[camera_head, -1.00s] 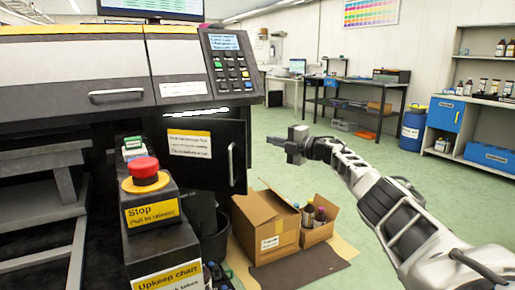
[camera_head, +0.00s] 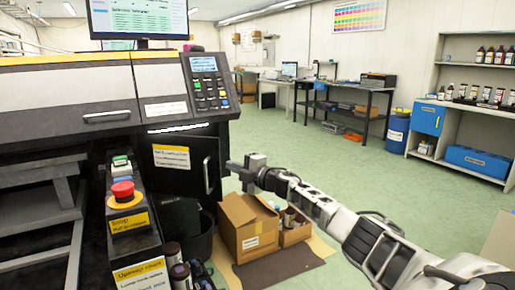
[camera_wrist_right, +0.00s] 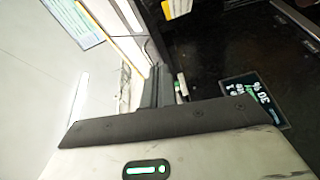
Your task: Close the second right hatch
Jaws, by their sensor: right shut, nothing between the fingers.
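The open hatch (camera_head: 172,160) is a black door with a white and yellow label, hanging below the control panel of the large printer. It stands swung out from the machine. Its upright pale handle (camera_head: 207,176) is near its right edge. My right gripper (camera_head: 234,168) is shut and empty, just right of the handle; in the picture a small gap shows between them, and contact cannot be told. In the right wrist view, my gripper's pale body with a green light (camera_wrist_right: 147,170) fills the bottom. The dark machine interior (camera_wrist_right: 220,45) shows beyond. My left gripper is out of view.
A red stop button (camera_head: 122,191) on a dark post stands in front of the machine. An open cardboard box (camera_head: 245,225) and a smaller one with bottles (camera_head: 292,232) sit on the floor below my right arm. Green floor (camera_head: 340,160) is clear to the right.

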